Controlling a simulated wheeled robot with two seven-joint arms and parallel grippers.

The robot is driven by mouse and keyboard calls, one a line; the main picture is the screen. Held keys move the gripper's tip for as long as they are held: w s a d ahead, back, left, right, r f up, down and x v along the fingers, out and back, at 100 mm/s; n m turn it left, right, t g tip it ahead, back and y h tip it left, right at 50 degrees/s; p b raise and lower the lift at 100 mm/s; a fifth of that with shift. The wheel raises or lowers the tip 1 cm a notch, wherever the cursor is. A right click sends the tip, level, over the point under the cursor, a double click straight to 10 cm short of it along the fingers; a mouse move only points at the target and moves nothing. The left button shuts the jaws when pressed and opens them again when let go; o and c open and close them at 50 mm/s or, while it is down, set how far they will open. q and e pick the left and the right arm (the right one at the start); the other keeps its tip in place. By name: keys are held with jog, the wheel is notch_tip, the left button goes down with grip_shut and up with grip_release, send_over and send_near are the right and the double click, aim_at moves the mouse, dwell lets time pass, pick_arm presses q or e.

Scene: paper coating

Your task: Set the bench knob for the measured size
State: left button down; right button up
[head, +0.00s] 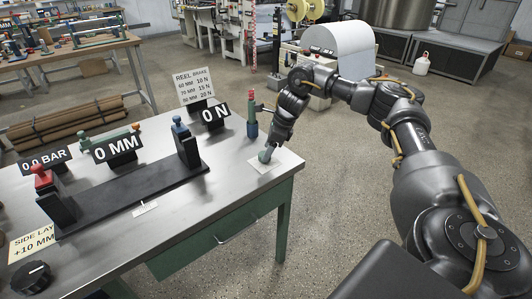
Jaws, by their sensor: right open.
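A black bench knob (32,277) with a pale mark sits at the bench's near left corner. Beside it a card (32,243) reads "SIDE LAY +10 MM". A black measuring fixture (130,194) has a red-topped post (52,195) at its left and a blue-topped post (186,145) at its right. Its display (117,148) reads "0 MM". My right gripper (269,150) is open, pointing down at the bench's right end, by a small teal knob-like thing (263,157) on a pale plate. Its fingers partly hide that thing. My left gripper is out of view.
A "REEL BRAKE" card (194,86) lists 60, 70 and 80 MM against 10, 15 and 20 N. Other displays read "0 N" (215,115) and "0.0 BAR" (45,160). The bench front (140,240) is mostly bare.

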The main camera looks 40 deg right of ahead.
jog(key=shift+x, duration=1.05)
jog(key=c, duration=1)
jog(key=shift+r, duration=0.1)
